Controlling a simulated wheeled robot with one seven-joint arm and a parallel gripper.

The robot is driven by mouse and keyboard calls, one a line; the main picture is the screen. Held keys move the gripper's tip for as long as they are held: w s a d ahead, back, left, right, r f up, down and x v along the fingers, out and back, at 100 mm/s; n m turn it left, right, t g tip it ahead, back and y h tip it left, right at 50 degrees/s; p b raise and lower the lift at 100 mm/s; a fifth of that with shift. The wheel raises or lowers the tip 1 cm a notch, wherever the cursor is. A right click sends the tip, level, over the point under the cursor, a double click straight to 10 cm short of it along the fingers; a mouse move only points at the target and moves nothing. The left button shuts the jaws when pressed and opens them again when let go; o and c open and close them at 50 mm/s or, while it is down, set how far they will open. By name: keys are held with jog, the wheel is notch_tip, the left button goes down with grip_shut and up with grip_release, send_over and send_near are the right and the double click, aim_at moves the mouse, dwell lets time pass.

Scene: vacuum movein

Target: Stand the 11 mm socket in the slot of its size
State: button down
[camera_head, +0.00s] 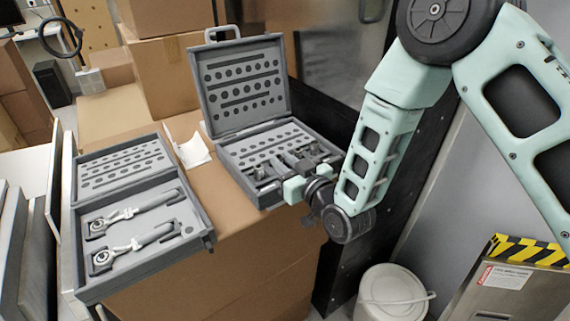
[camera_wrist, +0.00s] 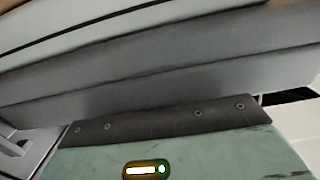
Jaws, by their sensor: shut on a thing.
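The open grey socket case (camera_head: 228,152) stands on a cardboard box, its lid raised at the back with rows of round holes. Its lower tray also has rows of round slots. My gripper (camera_head: 281,164) reaches in from the right, low over the front part of that tray. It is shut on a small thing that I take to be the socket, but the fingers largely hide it. Size marks are too small to read, so I cannot tell which slot is the 11 mm one. The wrist view shows blurred grey surfaces close up, with no fingertips or socket visible.
A second open grey case (camera_head: 140,266) with two ratchets (camera_head: 118,216) lies to the left. White paper (camera_head: 190,147) lies between the cases. Cardboard boxes stack behind. A dark panel edge is close on the right, and a white bucket (camera_head: 391,290) stands on the floor.

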jog(key=shift+s+d+f+b, duration=0.1)
jog(key=shift+f+b, duration=0.1)
jog(key=shift+f, duration=0.25)
jog(key=shift+s+d+f+b, duration=0.1)
jog(key=shift+f+b, duration=0.1)
jog(key=shift+f, duration=0.2)
jog(key=c, duration=1.3)
grip_release()
jog(key=shift+c, duration=0.2)
jog(key=shift+o, duration=0.3)
jog(key=shift+r+p, duration=0.75)
jog(key=shift+p, duration=0.3)
jog(key=shift+s+d+f+b, duration=0.35)
jog(key=shift+s+f+b, duration=0.1)
jog(key=shift+s+b, duration=0.25)
jog(key=r+v, duration=0.1)
jog(key=v, duration=0.9)
jog(key=shift+r, duration=0.15)
